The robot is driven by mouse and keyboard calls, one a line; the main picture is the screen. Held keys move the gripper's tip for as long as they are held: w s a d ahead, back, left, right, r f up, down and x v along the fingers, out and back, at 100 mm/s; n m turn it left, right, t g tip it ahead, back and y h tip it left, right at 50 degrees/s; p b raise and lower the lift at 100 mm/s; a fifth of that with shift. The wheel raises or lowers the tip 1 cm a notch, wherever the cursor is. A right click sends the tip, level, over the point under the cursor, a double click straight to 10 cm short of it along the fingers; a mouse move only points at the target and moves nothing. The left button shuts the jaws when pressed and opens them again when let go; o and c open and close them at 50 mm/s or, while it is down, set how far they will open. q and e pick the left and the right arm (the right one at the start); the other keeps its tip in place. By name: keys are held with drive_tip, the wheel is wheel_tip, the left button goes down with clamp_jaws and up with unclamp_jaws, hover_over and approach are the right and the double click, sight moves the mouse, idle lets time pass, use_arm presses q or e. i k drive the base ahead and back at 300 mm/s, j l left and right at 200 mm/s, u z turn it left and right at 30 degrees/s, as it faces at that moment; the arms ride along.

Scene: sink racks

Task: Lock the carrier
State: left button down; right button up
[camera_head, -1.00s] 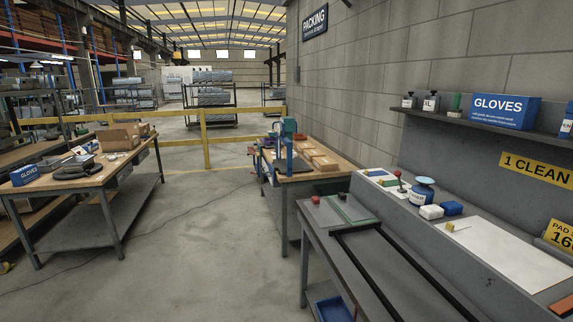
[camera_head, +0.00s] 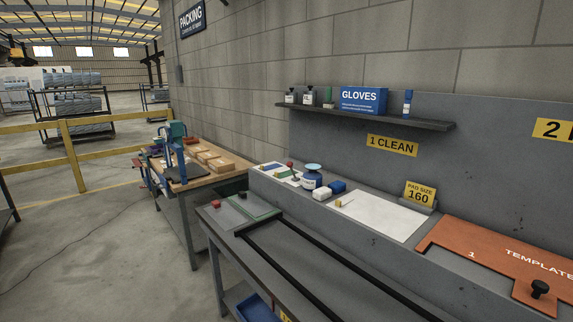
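Neither of my grippers is in view. No part is plainly identifiable as the carrier. A grey bench (camera_head: 300,255) in front has two black rails (camera_head: 320,238) running along its top toward the lower right. At the far end of the rails is a flat grey and green plate (camera_head: 262,210), with a red knob (camera_head: 216,204) and a small black knob (camera_head: 242,195) close by. An orange template (camera_head: 470,250) marked "1" lies on the raised ledge at the right, with a black knob (camera_head: 540,288) on it.
A shelf (camera_head: 370,115) above carries a GLOVES box (camera_head: 362,100).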

sight(289, 164)
drive_tip(key=i+j, duration=0.15)
drive_tip(key=j, duration=0.2)
drive_tip(key=i+j+u, duration=0.1)
drive_tip(key=j, duration=0.3)
drive_tip(key=i+j, duration=0.2)
drive_tip(key=j, duration=0.15)
drive_tip(key=i+j+u, duration=0.1)
drive_tip(key=j, duration=0.25)
drive_tip(key=i+j, duration=0.25)
drive_tip(key=j+u, duration=0.05)
drive_tip(key=j, duration=0.05)
